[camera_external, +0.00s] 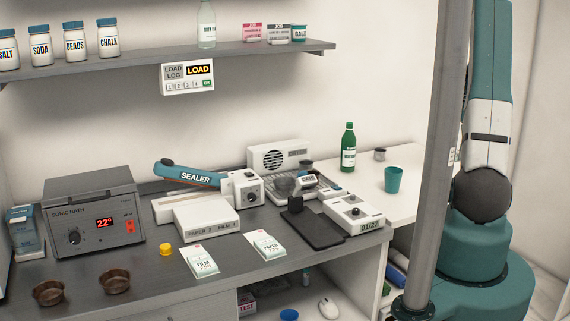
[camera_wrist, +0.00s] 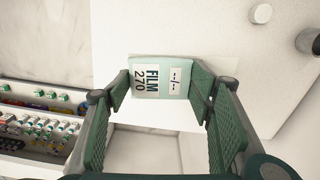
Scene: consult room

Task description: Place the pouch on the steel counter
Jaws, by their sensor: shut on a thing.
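In the wrist view, a pale green and white pouch (camera_wrist: 160,80) marked FILM 270 sits between the fingertips of my gripper (camera_wrist: 163,88). My gripper is shut on it. Behind the pouch are plain white surfaces. My gripper and this pouch do not show in the external view. The dark grey steel counter (camera_external: 150,279) runs along the wall in the external view. Two similar pouches lie flat near its front edge, a film pouch (camera_external: 199,261) on the left and a paper pouch (camera_external: 266,246) on the right.
On the counter stand a sonic bath (camera_external: 94,211), a sealer (camera_external: 205,185), two brown dishes (camera_external: 116,281), a yellow cap (camera_external: 165,249) and a dark flat plate (camera_external: 313,228). A white worktop (camera_external: 404,205) to the right bears a green bottle (camera_external: 348,150) and a teal cup (camera_external: 394,180).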

